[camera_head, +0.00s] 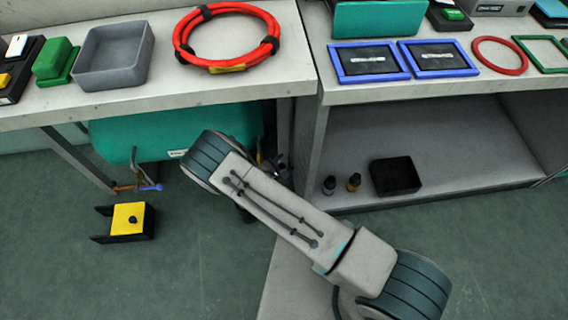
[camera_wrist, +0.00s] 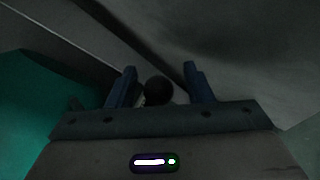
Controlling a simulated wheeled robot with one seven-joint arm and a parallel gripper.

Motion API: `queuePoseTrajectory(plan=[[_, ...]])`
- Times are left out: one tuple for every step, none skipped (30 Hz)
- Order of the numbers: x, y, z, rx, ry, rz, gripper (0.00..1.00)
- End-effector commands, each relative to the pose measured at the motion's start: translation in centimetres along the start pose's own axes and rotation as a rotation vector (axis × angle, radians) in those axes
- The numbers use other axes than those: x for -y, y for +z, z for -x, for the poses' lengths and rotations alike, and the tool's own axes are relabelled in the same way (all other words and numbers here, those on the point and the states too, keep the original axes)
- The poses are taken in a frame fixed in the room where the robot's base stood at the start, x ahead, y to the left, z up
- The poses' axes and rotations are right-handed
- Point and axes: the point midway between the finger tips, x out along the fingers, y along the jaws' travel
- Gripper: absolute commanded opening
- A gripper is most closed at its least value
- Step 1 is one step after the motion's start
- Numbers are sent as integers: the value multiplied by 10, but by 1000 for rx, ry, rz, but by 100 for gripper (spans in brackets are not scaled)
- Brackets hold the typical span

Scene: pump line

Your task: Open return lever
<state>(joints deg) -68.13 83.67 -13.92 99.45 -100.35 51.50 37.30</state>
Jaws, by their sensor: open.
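My gripper (camera_wrist: 160,80) is open in the wrist view, its two blue fingers pointing up the picture. A dark round knob (camera_wrist: 158,91) shows between the fingers, nearer the left one; I cannot tell whether it touches, and what it is fixed to is hidden. It may be the end of the return lever, but no label shows. In the head view my gripper is mostly hidden behind my arm, beside the right end of the teal tank (camera_head: 115,150) under the left bench. A small blue lever (camera_head: 150,187) on copper-coloured pipework sits at the tank's lower left.
The left bench (camera_head: 170,104) overhangs the tank. A yellow and black block (camera_head: 128,218) lies on the floor at left. The right bench's lower shelf (camera_head: 450,150) holds a black bin (camera_head: 395,176) and two small bottles. The floor at lower left is clear.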

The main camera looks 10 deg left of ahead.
Motion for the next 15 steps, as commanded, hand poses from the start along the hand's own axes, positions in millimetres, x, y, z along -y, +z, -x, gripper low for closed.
queuePoseTrajectory(plan=[[-1,1,8,-2,1,0,46],[-1,1,13,-3,1,1,46],[-2,1,20,-3,2,2,46],[-2,1,27,-3,2,2,46],[-2,1,33,-3,3,2,46],[-2,1,43,-4,2,2,46],[-2,1,50,-5,3,2,46],[-2,2,58,-4,3,2,46],[-2,1,67,-4,3,2,46],[-2,1,74,-5,3,3,46],[-2,1,81,-5,3,3,46],[-2,1,89,-4,3,2,46],[-2,1,95,-4,4,2,46],[-2,0,101,-5,3,3,46],[-1,0,108,-4,2,3,46]])
